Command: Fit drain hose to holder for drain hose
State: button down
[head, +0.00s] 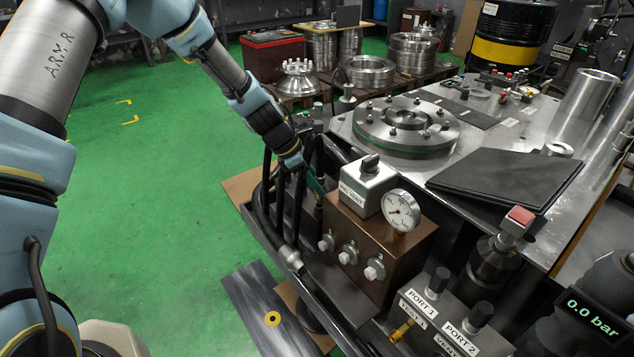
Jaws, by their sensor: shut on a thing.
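My gripper (294,162) is at the left edge of the fixture, pointing down beside the brown block. Its jaws are small and dark here, shut on what looks like a black drain hose. Several black hoses (262,205) hang in a bundle just below and left of the jaws. One ends in a bright metal fitting (290,258) low beside the block. A green part (315,183) shows just right of the jaws. I cannot make out the holder for the drain hose for certain among the hoses. The exact contact with the hose is too small to see.
The brown block (395,262) with a pressure gauge (401,210) and a knob box (366,187) stands close right of my gripper. A round flange (405,125) and a black plate (505,178) lie on the bench.

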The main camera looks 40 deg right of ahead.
jog(key=shift+f+b, duration=0.55)
jog(key=shift+f, duration=0.8)
dwell(0.6)
jog(key=shift+c, duration=2.1)
grip_release()
jog(key=v, duration=1)
jog(key=shift+w+a+r, duration=0.15)
jog(key=shift+a+r, duration=0.05)
jog(key=shift+r, duration=0.1)
